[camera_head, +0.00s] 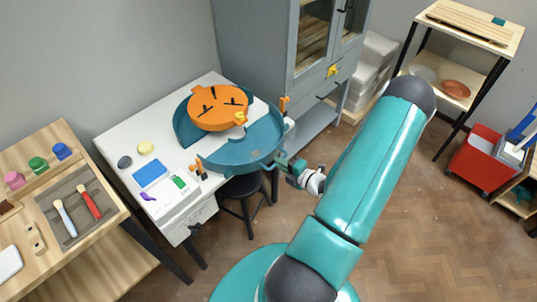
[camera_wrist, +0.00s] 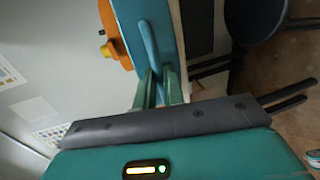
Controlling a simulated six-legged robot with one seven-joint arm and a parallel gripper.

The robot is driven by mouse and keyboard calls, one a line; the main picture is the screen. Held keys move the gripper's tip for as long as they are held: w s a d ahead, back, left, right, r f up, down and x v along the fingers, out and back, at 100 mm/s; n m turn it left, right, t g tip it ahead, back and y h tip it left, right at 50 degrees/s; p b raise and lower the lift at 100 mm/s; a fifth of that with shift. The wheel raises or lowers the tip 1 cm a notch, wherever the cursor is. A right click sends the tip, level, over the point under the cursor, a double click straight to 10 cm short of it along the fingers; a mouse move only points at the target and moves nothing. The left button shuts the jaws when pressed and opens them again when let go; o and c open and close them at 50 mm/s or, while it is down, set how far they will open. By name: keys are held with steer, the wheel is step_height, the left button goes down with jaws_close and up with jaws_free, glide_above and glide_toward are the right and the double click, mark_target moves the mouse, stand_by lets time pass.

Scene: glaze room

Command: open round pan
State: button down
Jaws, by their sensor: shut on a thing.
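The round pan (camera_head: 255,146) is teal and stands on the white table, its front edge reaching past the table's near right edge. An orange disc (camera_head: 217,108) with black marks and a small orange knob sits at its back, with more teal behind it. My gripper (camera_head: 290,164) is at the pan's right front edge. In the wrist view, my gripper (camera_wrist: 160,88) is shut on a blue-teal bar (camera_wrist: 149,45) on the pan's side (camera_wrist: 162,22). The orange disc (camera_wrist: 115,38) shows beyond. Whether the teal part is lid or body, I cannot tell.
A black stool (camera_head: 240,187) stands below the pan. A grey cabinet (camera_head: 255,50) is behind.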

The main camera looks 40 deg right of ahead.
steer(key=f+v, duration=0.1)
steer(key=v, duration=0.5)
steer(key=shift+s, duration=0.4)
steer(key=shift+a, duration=0.1)
steer(key=c, duration=1.5)
jaws_free()
steer(key=shift+f, duration=0.1)
steer(key=v, duration=1.4)
steer(key=shift+w, duration=0.1)
